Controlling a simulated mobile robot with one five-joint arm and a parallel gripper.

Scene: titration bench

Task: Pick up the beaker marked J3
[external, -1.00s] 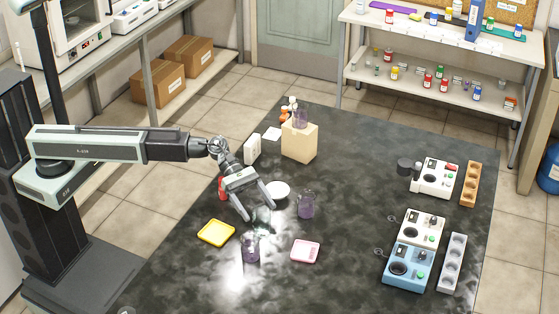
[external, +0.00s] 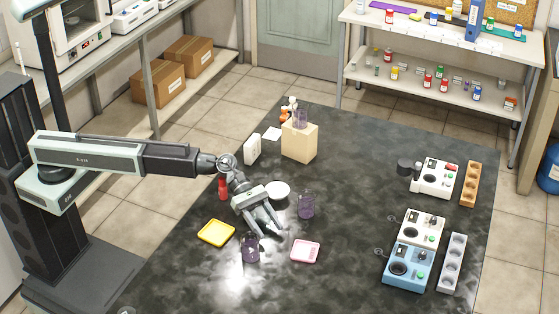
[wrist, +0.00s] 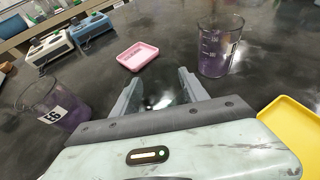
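My gripper (external: 272,231) is open and low over the dark bench, between two clear beakers with purple liquid. Nothing is between its fingers in the wrist view (wrist: 159,80). One beaker (external: 306,207) stands right of it; this seems to be the left beaker in the wrist view (wrist: 50,105), whose white tag reads like "E9" or "63", so I cannot be sure of the mark. The other beaker (external: 250,249) stands near the left finger and seems to be the right one in the wrist view (wrist: 217,48), showing a scale but no tag. A third beaker (external: 301,118) stands on a beige block.
A yellow tray (external: 216,233) lies left of the near beaker and a pink tray (external: 305,251) right of it. A white bowl (external: 278,190) and a red bottle (external: 222,188) are behind my gripper. Instruments (external: 409,264) stand at the right; bench before them is clear.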

